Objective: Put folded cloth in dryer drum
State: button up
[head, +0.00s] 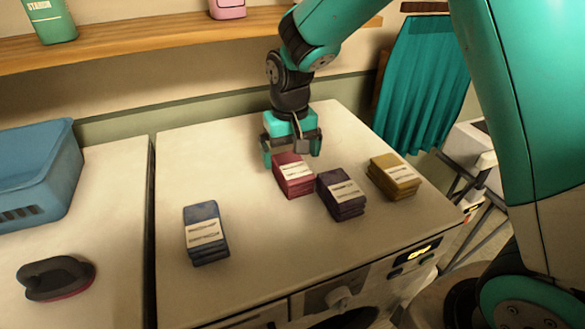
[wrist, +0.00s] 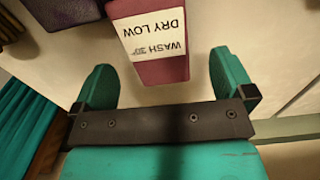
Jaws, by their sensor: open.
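Several folded cloths with white labels lie on a white machine top (head: 262,240): a red one (head: 291,176), a dark purple one (head: 341,196), a yellow one (head: 394,176) and a blue one (head: 206,233). My gripper (head: 291,152) is open and empty at the back end of the red cloth. In the wrist view the red cloth (wrist: 160,68) points in between the two fingers (wrist: 165,80), its label reading "WASH 30° DRY LOW". The purple cloth (wrist: 62,12) is beside it. A dark round opening or door (head: 345,319) shows partly on the machine front; the drum inside is hidden.
A blue basket (head: 38,175) and a dark brush-like object (head: 56,277) are on the left surface. A wooden shelf (head: 140,42) runs above the back, holding a green starch container (head: 48,20) and a pink one (head: 228,8). A teal curtain (head: 420,80) hangs at right.

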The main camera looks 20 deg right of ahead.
aim_at(279, 169)
notch_tip(279, 169, down, 6)
jog(key=shift+s+d+r+p, duration=0.1)
jog(key=shift+s+d+p, duration=0.05)
jog(key=shift+p, duration=1.1)
jog(key=c, duration=1.1)
jog(key=shift+r, duration=0.1)
jog(key=shift+a+r+b, duration=1.55)
jog(key=shift+r+b, duration=2.1)
jog(key=shift+r, duration=6.1)
notch_tip(279, 169, down, 19)
jog(key=p, duration=0.3)
jog(key=shift+s+f, duration=0.15)
jog(key=shift+f, duration=0.05)
